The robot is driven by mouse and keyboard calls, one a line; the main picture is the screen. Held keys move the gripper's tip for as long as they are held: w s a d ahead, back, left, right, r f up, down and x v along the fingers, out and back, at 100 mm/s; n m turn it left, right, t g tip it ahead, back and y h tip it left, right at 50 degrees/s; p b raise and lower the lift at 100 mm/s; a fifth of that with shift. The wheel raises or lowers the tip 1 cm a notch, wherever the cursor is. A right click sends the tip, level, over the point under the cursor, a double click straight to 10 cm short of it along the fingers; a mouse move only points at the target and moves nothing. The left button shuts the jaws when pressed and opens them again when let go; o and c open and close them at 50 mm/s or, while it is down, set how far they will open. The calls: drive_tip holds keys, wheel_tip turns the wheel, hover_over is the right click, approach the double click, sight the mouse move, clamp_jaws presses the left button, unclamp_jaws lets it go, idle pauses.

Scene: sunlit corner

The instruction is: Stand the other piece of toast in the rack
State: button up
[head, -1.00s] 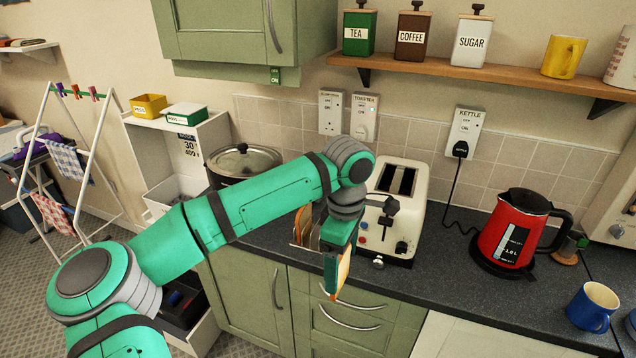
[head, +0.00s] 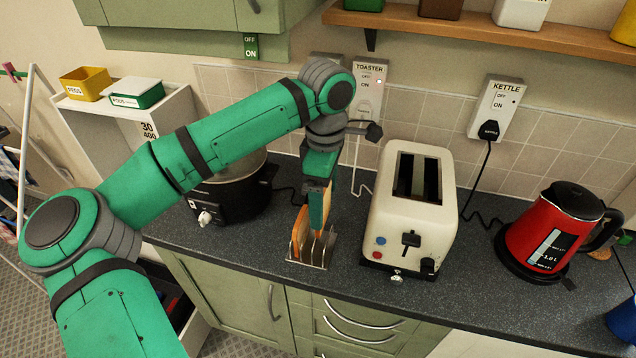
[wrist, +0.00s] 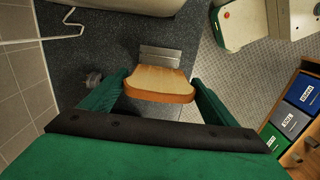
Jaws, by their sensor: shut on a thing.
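My gripper (head: 318,205) is shut on a piece of toast (wrist: 160,84), with one finger at each side edge of it in the wrist view. In the head view the held toast is mostly hidden behind the green finger. The metal toast rack (head: 313,254) stands on the counter left of the toaster, directly below my gripper. Another piece of toast (head: 299,234) stands upright in the rack's left part. In the wrist view a rack plate (wrist: 160,56) shows just beyond the held toast. I cannot tell whether the held toast touches the rack.
The cream toaster (head: 410,210) stands close to the right of the rack, with a lever and knobs at its front. A black slow cooker (head: 232,195) is at the left, partly behind my arm. A red kettle (head: 555,232) stands farther right. The counter edge runs just in front of the rack.

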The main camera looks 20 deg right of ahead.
drive_tip(key=shift+w+f, duration=0.1)
drive_tip(key=shift+f, duration=3.8)
drive_tip(key=o, duration=1)
